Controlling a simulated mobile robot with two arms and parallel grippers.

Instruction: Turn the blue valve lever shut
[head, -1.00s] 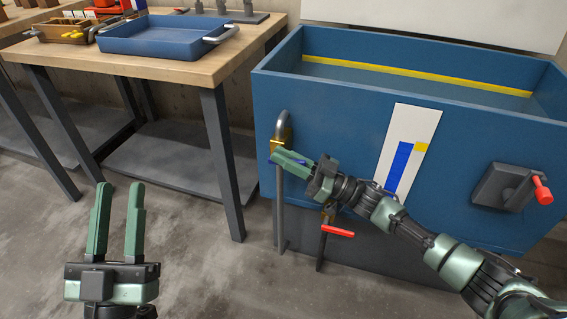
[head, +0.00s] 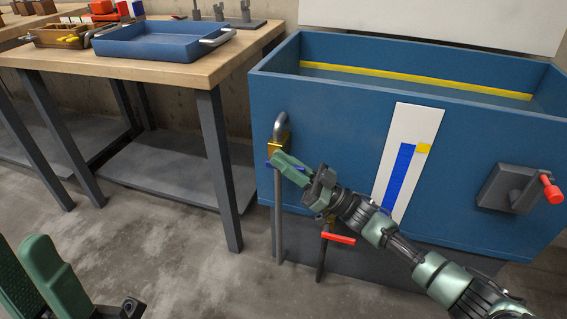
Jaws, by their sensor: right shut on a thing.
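The blue valve lever (head: 269,166) sits below the brass valve body (head: 279,142) on the left front of the blue tank (head: 340,125). My left gripper (head: 22,258) is at the lower left, close to the camera and partly cut off. Its two green fingers stand apart with nothing seen between them.
A red-handled valve (head: 338,239) hangs below the tank, near my right forearm. A red-knobbed crank (head: 520,188) is on the tank's right front. A gauge panel (head: 408,160) stands between them. A wooden workbench (head: 190,72) holds a blue tray (head: 155,42).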

